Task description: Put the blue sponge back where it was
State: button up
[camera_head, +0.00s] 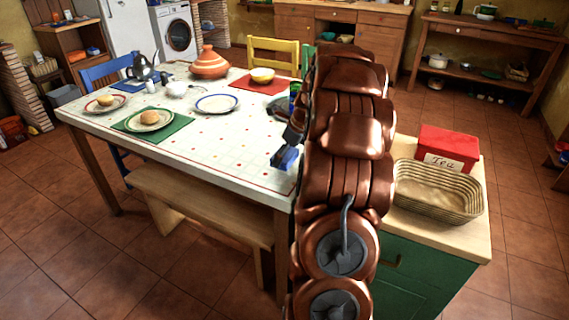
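My arm fills the middle of the view, and my gripper (284,158) extends from its left side over the right part of the white table (215,130). The dark fingers are around the blue sponge (288,155), which shows as a small blue block between them. The arm and fingers hide part of the sponge and the gripper. How high the sponge is above the tabletop is hard to tell.
The table holds plates, bowls, a clay tagine (209,66) and a moka pot (141,68). Right of my arm, a green cabinet (420,268) bears a wicker basket (437,203) and a red tea tin (447,147). A wooden bench (200,203) stands in front of the table.

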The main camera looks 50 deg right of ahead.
notch_tip(320, 180, down, 4)
jog(key=shift+a+r, duration=0.1)
jog(key=shift+r, duration=0.15)
jog(key=o, duration=0.7)
